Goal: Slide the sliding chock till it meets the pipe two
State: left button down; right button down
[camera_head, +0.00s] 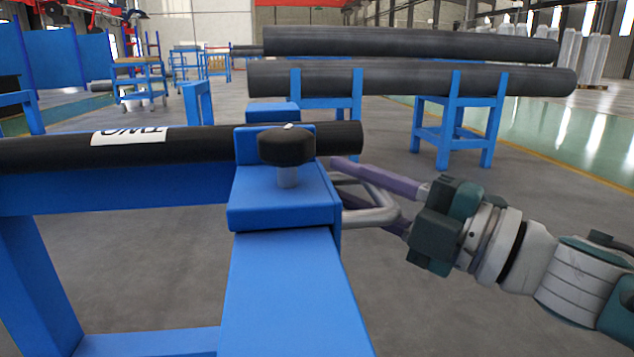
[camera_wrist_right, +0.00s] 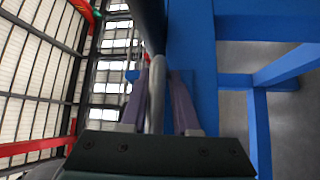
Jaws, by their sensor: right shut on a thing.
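The sliding chock (camera_head: 262,205) is a blue block with a black knob (camera_head: 287,146) on top, sitting on a blue beam that runs toward me. Its upright back part overlaps pipe two (camera_head: 190,140), a black pipe with a white label seen upside down; I cannot tell whether they touch. A bent grey handle (camera_head: 385,208) sticks out on the chock's right. My right gripper (camera_head: 365,190) has its purple fingers shut on this handle, which also shows between the fingers in the right wrist view (camera_wrist_right: 157,95). My left gripper is out of view.
A blue block (camera_head: 272,112) stands just behind pipe two. Further back, long black pipes (camera_head: 420,78) lie on blue stands (camera_head: 455,130). Blue frame legs stand at the left. The grey floor to the right of the beam is open apart from my right arm.

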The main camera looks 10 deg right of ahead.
jog(key=shift+w+r, duration=0.1)
jog(key=shift+r, duration=0.45)
jog(key=c, duration=1)
grip_release()
jog(key=shift+o, duration=1)
jog(key=shift+d+f, duration=0.1)
jog(key=shift+w, duration=0.1)
jog(key=shift+f, duration=0.15)
jog(key=shift+s+d, duration=0.25)
jog(key=shift+s, duration=0.05)
jog(key=p+v, duration=0.2)
jog(key=v, duration=0.7)
jog(key=shift+p, duration=0.35)
